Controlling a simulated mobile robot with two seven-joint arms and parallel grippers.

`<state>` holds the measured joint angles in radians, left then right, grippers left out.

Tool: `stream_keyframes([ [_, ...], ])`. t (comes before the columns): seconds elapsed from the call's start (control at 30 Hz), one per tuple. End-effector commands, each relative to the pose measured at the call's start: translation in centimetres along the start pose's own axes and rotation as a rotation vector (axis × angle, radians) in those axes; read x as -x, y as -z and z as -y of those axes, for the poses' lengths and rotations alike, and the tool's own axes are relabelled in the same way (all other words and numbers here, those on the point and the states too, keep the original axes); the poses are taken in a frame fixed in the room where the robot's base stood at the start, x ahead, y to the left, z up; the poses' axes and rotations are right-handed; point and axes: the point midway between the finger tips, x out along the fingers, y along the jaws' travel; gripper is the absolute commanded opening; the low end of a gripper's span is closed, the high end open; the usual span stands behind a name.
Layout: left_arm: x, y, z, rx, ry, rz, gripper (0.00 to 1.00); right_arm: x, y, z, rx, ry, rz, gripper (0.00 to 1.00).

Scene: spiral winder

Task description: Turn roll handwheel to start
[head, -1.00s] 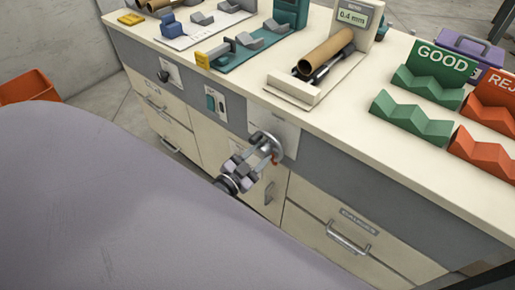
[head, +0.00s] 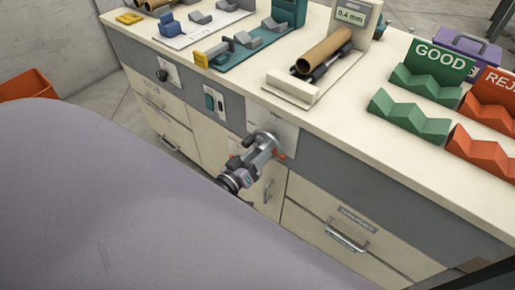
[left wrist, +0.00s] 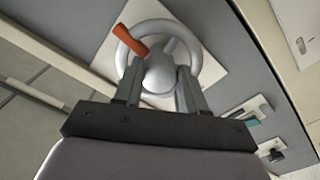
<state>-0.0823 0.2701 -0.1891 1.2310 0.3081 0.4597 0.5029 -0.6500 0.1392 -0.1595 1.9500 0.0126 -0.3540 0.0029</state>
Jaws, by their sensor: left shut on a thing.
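The roll handwheel is a grey ring with a round hub and an orange mark or grip on its rim. It sits on a pale plate on the bench front, and in the left wrist view the handwheel (left wrist: 160,68) fills the upper middle, with the orange part (left wrist: 141,46) at upper left. In the head view the handwheel (head: 269,137) is mostly hidden behind my left gripper (head: 262,150). My left gripper's fingers (left wrist: 160,80) stand on both sides of the hub, shut on the handwheel. My right gripper is not in view.
A teal rocker switch (head: 209,102) and a small black knob (head: 162,76) are on the same front panel. Drawers with handles (head: 347,236) lie below. On the benchtop are a brown tube (head: 325,51), a green GOOD rack (head: 408,117) and an orange reject rack (head: 485,150).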

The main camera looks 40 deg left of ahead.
Motion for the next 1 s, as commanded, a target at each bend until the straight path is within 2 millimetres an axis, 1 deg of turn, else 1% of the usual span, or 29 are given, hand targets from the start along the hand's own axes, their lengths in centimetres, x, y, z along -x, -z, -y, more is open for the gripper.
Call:
stream_keyframes([
  [0.57,0.1,-0.1,-0.1,0.55,0.001,0.002,0.1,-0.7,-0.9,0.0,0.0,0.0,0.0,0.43],
  [1.0,0.1,0.0,-0.3,0.967,0.001,0.003,0.1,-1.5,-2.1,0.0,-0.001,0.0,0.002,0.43],
])
